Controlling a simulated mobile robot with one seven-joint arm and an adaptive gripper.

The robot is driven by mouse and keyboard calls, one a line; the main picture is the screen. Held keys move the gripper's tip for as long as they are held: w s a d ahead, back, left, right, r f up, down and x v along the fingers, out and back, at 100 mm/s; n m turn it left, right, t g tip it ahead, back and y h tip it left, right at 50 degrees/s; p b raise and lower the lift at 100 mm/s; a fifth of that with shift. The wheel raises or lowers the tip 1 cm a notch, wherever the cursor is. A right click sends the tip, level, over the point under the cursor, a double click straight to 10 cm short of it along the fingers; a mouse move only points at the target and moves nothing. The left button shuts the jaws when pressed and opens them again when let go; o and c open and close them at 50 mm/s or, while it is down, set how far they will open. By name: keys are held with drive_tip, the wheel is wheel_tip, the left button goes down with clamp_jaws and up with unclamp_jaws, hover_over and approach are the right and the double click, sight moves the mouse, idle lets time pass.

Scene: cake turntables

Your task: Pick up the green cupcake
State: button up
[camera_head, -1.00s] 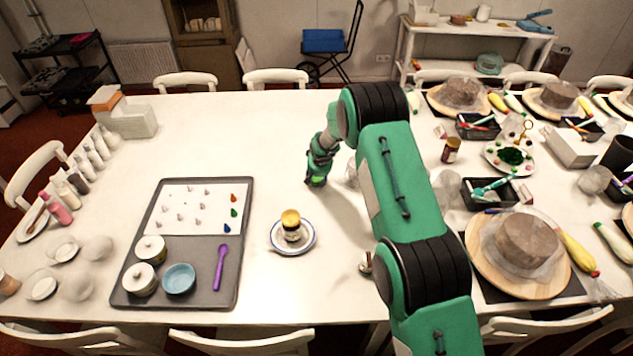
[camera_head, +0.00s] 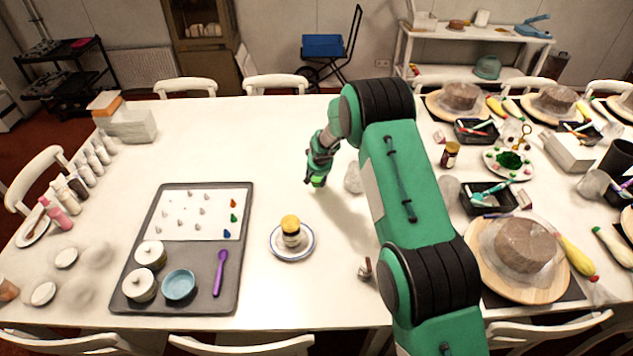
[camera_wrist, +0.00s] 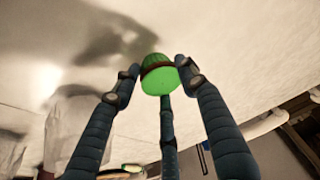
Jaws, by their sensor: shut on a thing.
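The green cupcake (camera_wrist: 157,78) shows in the wrist view, between the fingertips of my gripper (camera_wrist: 160,76). It has a ridged green side, a dark band and a smooth bright green face. My gripper's three dark segmented fingers are closed around it. In the head view my gripper (camera_head: 316,180) is above the middle of the white table, with a small bit of green at its tip. Most of the cupcake is hidden there. I cannot tell from the head view how far it is above the table.
A grey tray (camera_head: 228,289) with lidded pots and a blue bowl lies at left. Cake turntables (camera_head: 489,285) and clutter fill the right.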

drive_tip(key=s+d, duration=0.1)
drive_tip(key=s, duration=0.4)
drive_tip(key=s+d, duration=0.1)
drive_tip(key=s, duration=0.4)
drive_tip(key=s+r+p, duration=0.1)
drive_tip(key=s, duration=0.4)
drive_tip(key=shift+d, duration=0.4)
